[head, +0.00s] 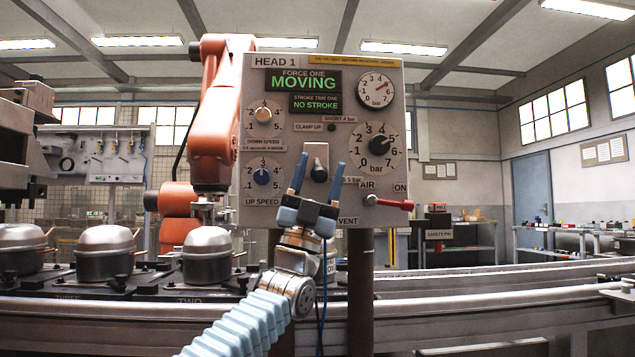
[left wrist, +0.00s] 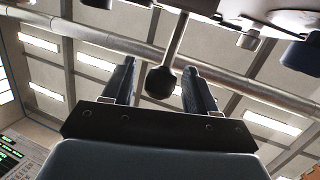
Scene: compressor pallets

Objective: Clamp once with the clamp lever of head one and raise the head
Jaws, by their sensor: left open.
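The HEAD 1 panel (head: 285,130) stands in front of me in the head view. Its clamp lever (head: 319,172) has a black knob and sits on a pale plate below the CLAMP UP label. My left gripper (head: 318,168) is open, its two blue fingers pointing up on either side of the knob. In the left wrist view the black knob on its metal rod (left wrist: 162,82) shows between the open fingers (left wrist: 160,85), apart from both. The panel display (head: 303,84) reads FORCE ONE MOVING and NO STROKE. My right gripper is not in view.
A red AIR handle (head: 388,203) points toward ON, right of my gripper. Speed knobs (head: 262,177) and pressure dials (head: 376,90) surround the lever. An orange arm (head: 210,140) stands at left above domed compressors (head: 207,255) on the conveyor.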

